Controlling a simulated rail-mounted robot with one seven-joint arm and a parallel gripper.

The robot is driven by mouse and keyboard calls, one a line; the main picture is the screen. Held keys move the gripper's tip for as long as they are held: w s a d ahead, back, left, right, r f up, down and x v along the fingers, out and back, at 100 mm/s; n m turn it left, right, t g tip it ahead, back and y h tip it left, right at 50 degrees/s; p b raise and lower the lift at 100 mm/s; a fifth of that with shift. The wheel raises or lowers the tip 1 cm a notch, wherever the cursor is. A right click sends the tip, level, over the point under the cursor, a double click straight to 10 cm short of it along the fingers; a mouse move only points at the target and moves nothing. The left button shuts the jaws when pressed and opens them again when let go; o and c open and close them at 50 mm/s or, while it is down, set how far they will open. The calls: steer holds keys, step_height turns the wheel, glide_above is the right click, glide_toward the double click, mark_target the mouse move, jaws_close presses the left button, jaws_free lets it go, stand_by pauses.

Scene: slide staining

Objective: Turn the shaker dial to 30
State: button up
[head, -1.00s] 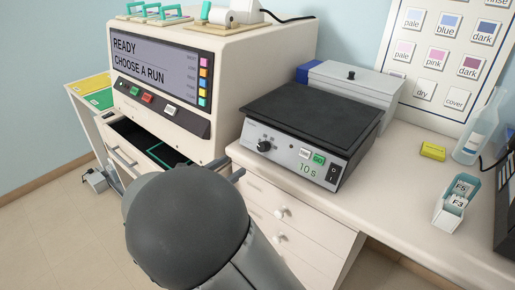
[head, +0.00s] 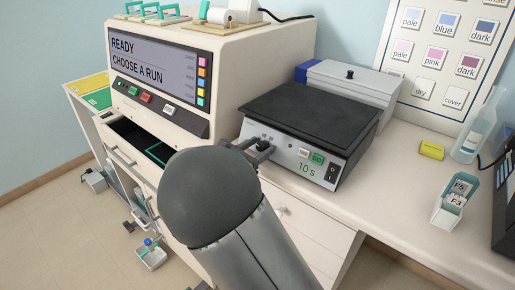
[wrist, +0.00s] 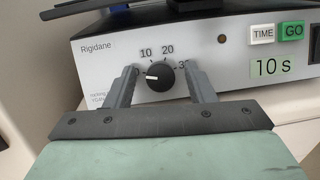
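The shaker (head: 310,115) is a grey box with a black flat top on the bench. Its front shows in the wrist view (wrist: 95,70). The black dial (wrist: 160,77) has a white mark pointing left, and the printed 10 and 20 are above it. A 3 shows at the right, partly covered by a finger. The display (wrist: 272,67) reads 10 s. My gripper (wrist: 161,71) is open, with one finger on each side of the dial and visible gaps between. In the head view my gripper (head: 256,143) is at the dial, which is largely hidden there.
Green GO (wrist: 291,31) and white TIME (wrist: 263,34) buttons are right of the dial. A stainer (head: 165,75) with an open drawer stands at left. A lidded grey box (head: 350,85) is behind the shaker. A yellow block (head: 431,150) and slide holder (head: 455,200) are at right.

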steer(key=c, duration=0.8)
steer(key=shift+c, duration=0.2)
